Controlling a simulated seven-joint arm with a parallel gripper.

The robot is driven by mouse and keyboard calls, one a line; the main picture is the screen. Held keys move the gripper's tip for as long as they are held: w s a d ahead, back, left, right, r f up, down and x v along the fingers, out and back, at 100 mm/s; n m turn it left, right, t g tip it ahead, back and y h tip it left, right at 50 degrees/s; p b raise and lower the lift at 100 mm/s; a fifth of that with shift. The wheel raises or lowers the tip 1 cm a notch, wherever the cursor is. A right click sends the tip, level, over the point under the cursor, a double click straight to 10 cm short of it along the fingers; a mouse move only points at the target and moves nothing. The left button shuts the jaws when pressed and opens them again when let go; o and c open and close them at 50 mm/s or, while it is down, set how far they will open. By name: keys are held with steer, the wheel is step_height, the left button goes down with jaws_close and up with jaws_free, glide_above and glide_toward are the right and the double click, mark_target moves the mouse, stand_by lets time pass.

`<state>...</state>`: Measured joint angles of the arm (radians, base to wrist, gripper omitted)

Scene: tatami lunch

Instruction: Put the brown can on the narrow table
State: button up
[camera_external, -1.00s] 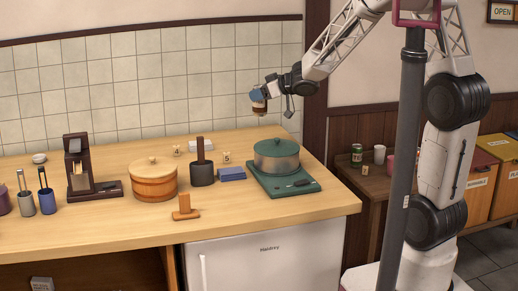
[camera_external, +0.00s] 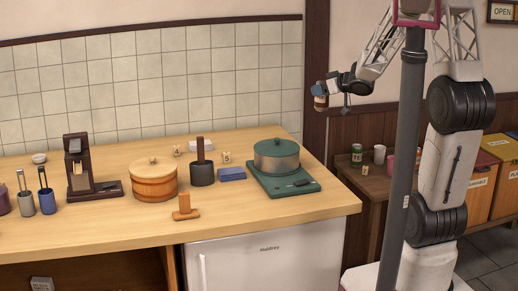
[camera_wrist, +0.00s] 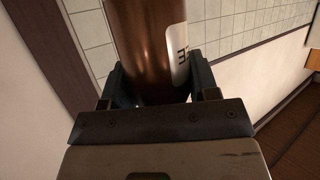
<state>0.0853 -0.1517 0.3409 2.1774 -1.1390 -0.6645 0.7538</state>
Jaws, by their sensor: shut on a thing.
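My gripper (camera_external: 322,92) is shut on the brown can (camera_external: 320,102) and holds it in the air, above and to the left of the narrow table. In the wrist view the can (camera_wrist: 140,45) is shiny brown with a white label on its right side, and it sits between the two dark fingers. Its far end is cut off by the picture's top edge. The narrow dark wooden table (camera_external: 374,187) stands right of the long counter, partly hidden behind a grey post.
On the narrow table stand a green can (camera_external: 357,155), a white cup (camera_external: 380,154), a small tag (camera_external: 365,170) and a pink cup (camera_external: 391,164). Its front left part looks bare. The counter (camera_external: 290,215) holds a green pot (camera_external: 276,155). Bins (camera_external: 482,185) stand at the right.

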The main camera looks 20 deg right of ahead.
steer(key=s+d+m+t+h, duration=0.15)
steer(key=s+d, duration=0.25)
steer(key=d, duration=0.5)
steer(key=s+d+m+h, duration=0.2)
steer(key=s+d, duration=0.2)
steer(key=d, duration=0.4)
steer(key=s+d+m+h, duration=0.15)
steer(key=s+d, duration=0.25)
steer(key=d, duration=0.5)
step_height(320, 180, down, 33)
steer(key=shift+a+r, duration=0.2)
steer(key=shift+a, duration=0.05)
steer(key=w+d, duration=0.2)
steer(key=w, duration=0.5)
steer(key=w+d+f, duration=0.1)
steer(key=w+d, duration=0.2)
steer(key=w, duration=0.4)
steer(key=shift+w+d+f, duration=0.25)
steer(key=shift+w+d, duration=0.05)
steer(key=shift+w, duration=0.1)
steer(key=shift+f, duration=0.15)
steer(key=shift+f, duration=1.6)
steer(key=shift+f, duration=0.15)
